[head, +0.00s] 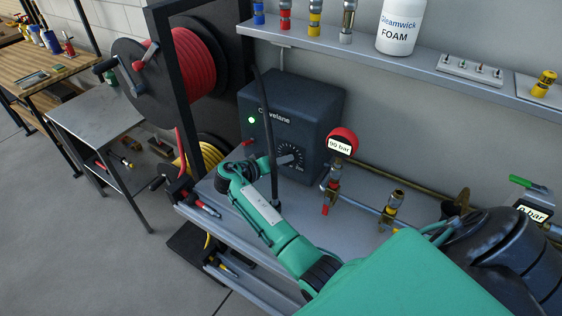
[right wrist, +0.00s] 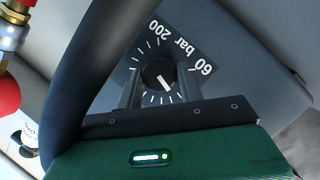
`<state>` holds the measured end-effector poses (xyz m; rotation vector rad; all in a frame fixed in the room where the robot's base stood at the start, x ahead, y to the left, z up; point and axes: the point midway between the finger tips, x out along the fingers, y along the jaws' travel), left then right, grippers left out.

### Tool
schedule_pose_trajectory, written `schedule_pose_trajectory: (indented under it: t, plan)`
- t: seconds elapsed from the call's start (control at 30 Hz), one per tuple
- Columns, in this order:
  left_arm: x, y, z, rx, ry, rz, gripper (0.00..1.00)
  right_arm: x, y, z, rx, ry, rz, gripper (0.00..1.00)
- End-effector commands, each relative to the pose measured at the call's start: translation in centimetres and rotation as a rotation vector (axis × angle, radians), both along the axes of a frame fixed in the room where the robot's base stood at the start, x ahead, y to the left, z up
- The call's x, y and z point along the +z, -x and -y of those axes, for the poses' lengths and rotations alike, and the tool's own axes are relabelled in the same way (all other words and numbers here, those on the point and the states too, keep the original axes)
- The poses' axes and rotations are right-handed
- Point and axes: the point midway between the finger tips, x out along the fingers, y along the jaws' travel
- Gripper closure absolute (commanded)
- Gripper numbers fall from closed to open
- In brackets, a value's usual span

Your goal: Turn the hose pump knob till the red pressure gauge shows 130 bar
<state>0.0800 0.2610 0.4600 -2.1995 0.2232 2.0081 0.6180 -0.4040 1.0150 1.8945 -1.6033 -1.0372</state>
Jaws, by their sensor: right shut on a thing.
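The dark hose pump (head: 310,105), with a lit green lamp, stands on the bench against the wall. Its black knob (right wrist: 157,72) sits in a dial marked 60 and 200 bar, which appears upside down in the right wrist view. My right gripper (head: 287,160) reaches the pump's front and is shut on the knob; its fingers (right wrist: 160,88) lie on either side of it. The knob's white pointer line slants down to the right in the right wrist view. The red pressure gauge (head: 342,136), right of the pump, reads 90 bar. My left gripper is not in view.
A dark hose (head: 262,115) passes in front of the pump, close to my right gripper. Brass fittings (head: 390,212) stand right of the pump. A shelf (head: 400,65) runs above; a red hose reel (head: 185,70) stands left.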

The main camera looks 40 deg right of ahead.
Motion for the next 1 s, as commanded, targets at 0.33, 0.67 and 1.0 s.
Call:
schedule_pose_trajectory:
  t: [0.33,0.67,1.0]
  plan:
    - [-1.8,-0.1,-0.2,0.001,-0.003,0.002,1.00,-0.3,0.0,0.0,0.000,-0.039,0.092,0.85]
    - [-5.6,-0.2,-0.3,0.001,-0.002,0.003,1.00,-0.3,0.2,0.0,-0.001,-0.130,0.316,0.85]
    - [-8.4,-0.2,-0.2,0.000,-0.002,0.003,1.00,0.0,0.3,0.1,-0.001,-0.208,0.504,0.85]
